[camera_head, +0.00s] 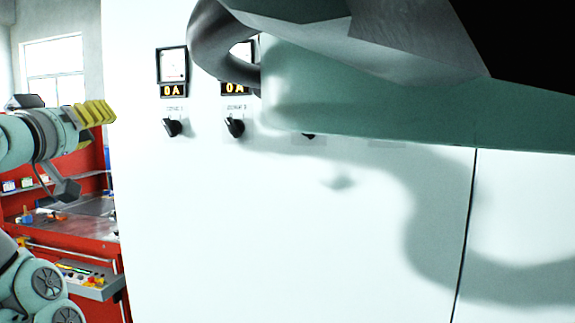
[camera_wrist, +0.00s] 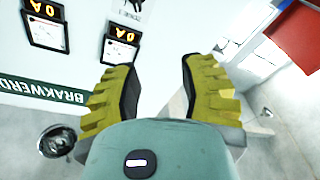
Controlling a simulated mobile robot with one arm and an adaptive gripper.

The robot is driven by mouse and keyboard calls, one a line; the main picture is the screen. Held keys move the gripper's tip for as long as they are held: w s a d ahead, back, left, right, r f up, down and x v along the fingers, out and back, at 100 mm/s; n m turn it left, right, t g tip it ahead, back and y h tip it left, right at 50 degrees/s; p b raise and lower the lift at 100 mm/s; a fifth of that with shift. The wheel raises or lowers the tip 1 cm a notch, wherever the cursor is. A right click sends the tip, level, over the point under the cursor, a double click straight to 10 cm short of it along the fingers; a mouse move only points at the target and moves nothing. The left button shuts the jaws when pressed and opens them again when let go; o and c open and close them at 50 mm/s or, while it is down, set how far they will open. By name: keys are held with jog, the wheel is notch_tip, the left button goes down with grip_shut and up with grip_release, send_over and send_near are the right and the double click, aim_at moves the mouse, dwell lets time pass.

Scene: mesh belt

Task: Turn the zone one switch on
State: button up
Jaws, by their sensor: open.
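A white cabinet (camera_head: 300,230) fills most of the head view. Black rotary switches sit in a row on it: the left one (camera_head: 173,127), the middle one (camera_head: 235,127) and a third (camera_head: 309,136) mostly hidden behind my arm. Their small labels are too blurred to tell which is zone one. My gripper (camera_head: 95,113), with yellow ridged fingers, is at the left of the head view, apart from the switches. In the wrist view the fingers (camera_wrist: 160,70) are spread with nothing between them. A dark switch (camera_wrist: 133,6) shows partly at the top edge there.
Meters reading 0 A (camera_head: 172,70) sit above the switches; the second meter (camera_head: 236,85) is partly covered by my arm. A red workbench (camera_head: 70,236) with tools stands left of the cabinet. A green sign (camera_wrist: 60,95) shows in the wrist view.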

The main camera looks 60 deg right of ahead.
aim_at(166, 128)
jog(key=d+g+p, duration=0.1)
jog(key=d+p, duration=0.3)
jog(key=d, duration=0.1)
jog(key=w+d+m+p, duration=0.1)
jog(key=d+p, duration=0.2)
jog(key=d, duration=0.1)
jog(key=w+d+m+g+p, duration=0.1)
jog(key=d+p, duration=0.3)
jog(key=d, duration=0.1)
jog(key=shift+d+f+g+p, duration=0.3)
jog(key=shift+p, duration=0.05)
jog(key=shift+w+d+f+p, duration=0.2)
jog(key=shift+w+d+p, duration=0.15)
jog(key=shift+d+p, duration=0.15)
jog(key=shift+c, duration=0.3)
grip_shut()
jog(key=shift+f, duration=0.1)
